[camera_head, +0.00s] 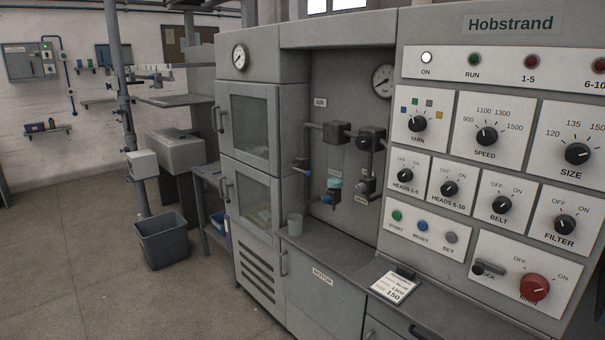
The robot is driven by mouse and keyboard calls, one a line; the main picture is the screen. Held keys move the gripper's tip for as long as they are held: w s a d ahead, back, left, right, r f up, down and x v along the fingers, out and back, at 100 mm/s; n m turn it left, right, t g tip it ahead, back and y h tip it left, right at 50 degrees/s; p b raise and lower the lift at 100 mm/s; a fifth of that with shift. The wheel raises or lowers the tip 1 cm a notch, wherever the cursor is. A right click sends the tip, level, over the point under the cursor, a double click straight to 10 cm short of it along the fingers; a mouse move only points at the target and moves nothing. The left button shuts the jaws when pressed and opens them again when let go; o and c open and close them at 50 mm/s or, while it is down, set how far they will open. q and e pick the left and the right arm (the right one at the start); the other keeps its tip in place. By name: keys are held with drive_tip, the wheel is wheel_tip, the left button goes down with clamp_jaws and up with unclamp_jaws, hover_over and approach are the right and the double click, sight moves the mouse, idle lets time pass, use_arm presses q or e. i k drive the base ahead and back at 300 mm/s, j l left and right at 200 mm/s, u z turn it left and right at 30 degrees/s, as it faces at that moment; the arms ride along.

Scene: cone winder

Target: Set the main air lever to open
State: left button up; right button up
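The air section is a recess in the grey machine, marked by an AIR label (320,102). At its left, a small blue lever (300,166) sits on the vertical air pipe (307,145); it looks roughly level, but it is too small to read its setting. A filter bowl (335,165) hangs right of it, with a blue fitting (328,199) below. A regulator with a black knob (365,143) is further right. I cannot read which part is named main air. Neither of my grippers shows in this view.
A pressure gauge (383,81) is at the recess's upper right. A control panel (490,150) with knobs and a red main switch (534,288) fills the right. A grey bin (163,242) stands left; the floor (70,250) there is open.

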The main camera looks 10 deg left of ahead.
sight(308, 173)
drive_tip(key=i+j+z, duration=0.1)
drive_tip(key=i+j, duration=0.15)
drive_tip(key=i, duration=0.25)
drive_tip(key=i+j+z, duration=0.1)
drive_tip(key=i+j, duration=0.2)
drive_tip(key=i, duration=0.15)
drive_tip(key=i+j+z, duration=0.1)
drive_tip(key=i+j, duration=0.25)
drive_tip(key=i, duration=0.1)
